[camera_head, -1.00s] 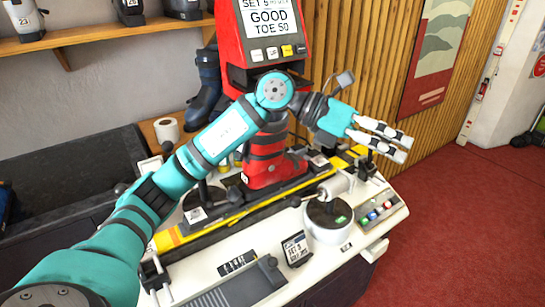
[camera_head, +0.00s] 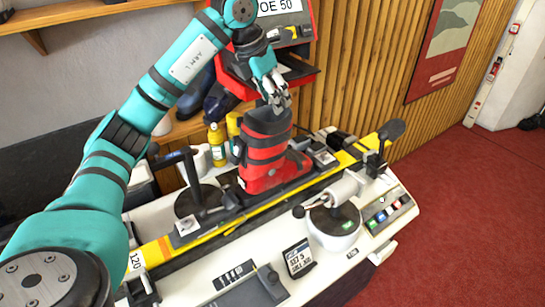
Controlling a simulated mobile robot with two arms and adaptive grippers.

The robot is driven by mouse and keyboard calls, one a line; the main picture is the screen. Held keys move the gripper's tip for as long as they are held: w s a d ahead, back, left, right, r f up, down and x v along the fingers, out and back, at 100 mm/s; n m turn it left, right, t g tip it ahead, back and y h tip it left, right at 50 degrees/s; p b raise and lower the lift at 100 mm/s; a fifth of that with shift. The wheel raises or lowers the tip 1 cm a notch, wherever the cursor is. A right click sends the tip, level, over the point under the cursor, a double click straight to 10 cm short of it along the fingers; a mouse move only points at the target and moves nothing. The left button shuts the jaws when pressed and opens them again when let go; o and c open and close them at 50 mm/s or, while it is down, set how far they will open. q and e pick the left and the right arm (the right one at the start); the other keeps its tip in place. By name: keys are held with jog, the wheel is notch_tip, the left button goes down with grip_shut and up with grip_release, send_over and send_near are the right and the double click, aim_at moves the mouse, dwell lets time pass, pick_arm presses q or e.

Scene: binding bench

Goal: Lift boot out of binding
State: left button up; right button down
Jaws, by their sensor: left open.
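The red and dark grey boot (camera_head: 268,150) stands upright in the binding on the yellow ski (camera_head: 165,245) in the middle of the bench. The heel-side binding part with a black lever (camera_head: 188,185) is left of the boot. The toe-side binding part (camera_head: 324,157) is right of it. My left gripper (camera_head: 280,100) is open and points down just above the boot's cuff. I cannot tell whether its fingertips touch the cuff. My right gripper is not in view.
A white round device with a roller (camera_head: 335,222) and a button panel (camera_head: 388,212) stand in front of the ski. A red machine (camera_head: 308,60) is behind the boot. Yellow bottles (camera_head: 217,145) stand behind left. Red floor lies open at the right.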

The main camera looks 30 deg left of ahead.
aim_at(281, 118)
pick_arm(q)
jog(key=p+x, duration=0.1)
jog(key=x, duration=0.2)
jog(key=shift+w+f, duration=0.1)
jog(key=shift+f, duration=0.05)
jog(key=x, duration=0.1)
jog(key=p+x, duration=0.1)
jog(key=x, duration=0.1)
jog(key=p+x, duration=0.1)
jog(key=shift+s+d+f, duration=0.2)
jog(key=shift+d+f, duration=0.05)
jog(key=shift+d, duration=0.05)
jog(key=shift+w+f, duration=0.1)
jog(key=shift+f, duration=0.2)
jog(key=shift+d, duration=0.1)
jog(key=shift+c, duration=0.6)
jog(key=c, duration=0.7)
grip_shut()
jog(key=shift+r, duration=0.15)
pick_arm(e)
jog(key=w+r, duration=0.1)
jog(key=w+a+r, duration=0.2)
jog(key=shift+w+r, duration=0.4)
